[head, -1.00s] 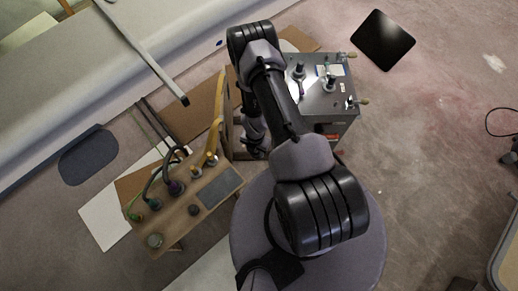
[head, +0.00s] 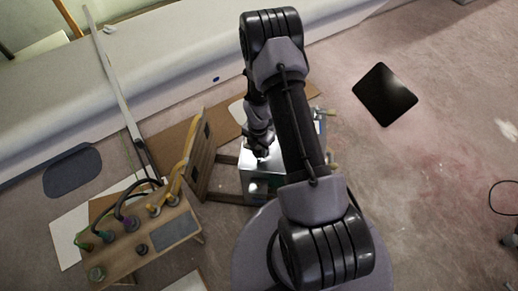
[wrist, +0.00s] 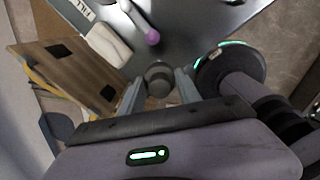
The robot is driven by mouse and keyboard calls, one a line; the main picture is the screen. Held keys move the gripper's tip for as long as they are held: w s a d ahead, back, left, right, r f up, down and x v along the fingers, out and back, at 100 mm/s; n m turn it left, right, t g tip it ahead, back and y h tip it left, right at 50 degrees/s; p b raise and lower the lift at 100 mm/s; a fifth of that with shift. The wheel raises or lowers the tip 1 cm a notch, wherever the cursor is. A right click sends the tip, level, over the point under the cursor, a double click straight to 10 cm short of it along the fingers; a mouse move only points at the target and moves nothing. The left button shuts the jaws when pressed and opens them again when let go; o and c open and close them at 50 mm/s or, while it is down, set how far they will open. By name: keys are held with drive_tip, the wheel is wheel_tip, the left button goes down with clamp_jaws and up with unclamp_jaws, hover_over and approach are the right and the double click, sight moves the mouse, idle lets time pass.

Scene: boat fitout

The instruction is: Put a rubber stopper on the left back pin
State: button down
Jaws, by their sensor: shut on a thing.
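My gripper (wrist: 158,88) is shut on a dark grey round stopper (wrist: 158,73), held between the fingertips in the wrist view. In the head view my gripper (head: 262,150) is over the metal box (head: 262,186), and my arm hides much of the box top. The wrist view shows the dark box top (wrist: 190,22) beyond the stopper, with a purple-tipped part (wrist: 152,37) and a "FILL" label (wrist: 84,9). I cannot make out the left back pin or tell whether the stopper touches anything.
An upright wooden panel (head: 201,160) with yellow hoses (head: 183,165) stands left of the box. A wooden bench unit (head: 125,256) with hoses and knobs is at lower left. A black square plate (head: 385,94) lies on the floor at right, with clear floor around it.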

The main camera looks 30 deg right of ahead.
sight(259, 159)
drive_tip(key=shift+f+b, duration=1.1)
drive_tip(key=shift+f, duration=0.9)
drive_tip(key=shift+f+b, duration=0.15)
drive_tip(key=shift+b, duration=0.15)
drive_tip(key=shift+f+b, duration=0.55)
drive_tip(key=shift+f, duration=0.1)
drive_tip(key=shift+f, duration=0.1)
drive_tip(key=shift+f+b, duration=0.55)
drive_tip(key=shift+c, duration=1)
unclamp_jaws()
